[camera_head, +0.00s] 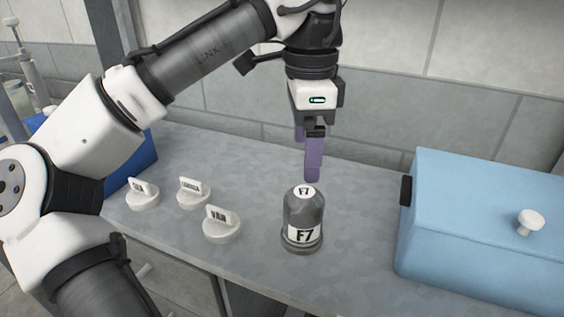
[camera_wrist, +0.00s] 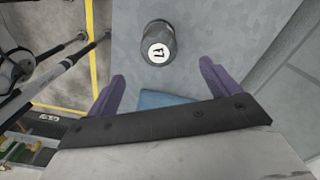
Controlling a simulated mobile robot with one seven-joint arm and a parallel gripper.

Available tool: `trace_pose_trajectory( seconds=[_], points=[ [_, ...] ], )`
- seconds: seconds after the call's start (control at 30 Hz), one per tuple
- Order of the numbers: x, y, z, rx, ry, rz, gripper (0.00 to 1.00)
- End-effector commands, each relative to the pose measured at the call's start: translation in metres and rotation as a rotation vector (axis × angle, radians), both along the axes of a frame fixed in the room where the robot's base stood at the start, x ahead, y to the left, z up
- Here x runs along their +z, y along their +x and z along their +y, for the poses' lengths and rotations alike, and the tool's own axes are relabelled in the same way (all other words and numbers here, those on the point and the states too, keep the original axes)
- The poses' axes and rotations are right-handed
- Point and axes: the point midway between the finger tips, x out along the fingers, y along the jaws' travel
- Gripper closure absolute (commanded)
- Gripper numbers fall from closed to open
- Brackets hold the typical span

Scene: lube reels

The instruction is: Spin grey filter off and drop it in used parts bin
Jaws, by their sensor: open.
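The grey filter (camera_head: 304,215), a domed cylinder marked F7 on its top and side, stands upright on a base on the grey counter. It also shows in the wrist view (camera_wrist: 158,43), seen from above. My gripper (camera_head: 306,165) has purple fingers pointing down, and it hangs above the filter. In the wrist view my gripper (camera_wrist: 162,85) has its fingers spread wide, with nothing between them. The filter shows beyond the fingertips, apart from them. No bin labelled for used parts can be made out.
A light blue box (camera_head: 480,240) with a white knob and a black side piece stands at the right of the counter (camera_head: 255,165). Three white labelled knobs (camera_head: 221,225) sit left of the filter. A dark blue container (camera_head: 135,165) is at the far left, partly behind my arm.

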Motion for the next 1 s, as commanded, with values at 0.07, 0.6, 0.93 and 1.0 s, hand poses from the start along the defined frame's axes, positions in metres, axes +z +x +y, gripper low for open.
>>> trace_pose_trajectory(
  seconds=[0.07, 0.6, 0.93, 1.0],
  points=[
    [-0.001, -0.002, -0.005, -0.018, -0.001, 0.000, 0.13],
    [-0.088, -0.002, -0.004, -0.013, 0.000, 0.001, 0.13],
    [-0.130, -0.002, -0.004, -0.014, 0.000, -0.001, 0.13],
    [-0.134, -0.001, -0.004, -0.013, -0.001, -0.001, 0.13]
  ],
)
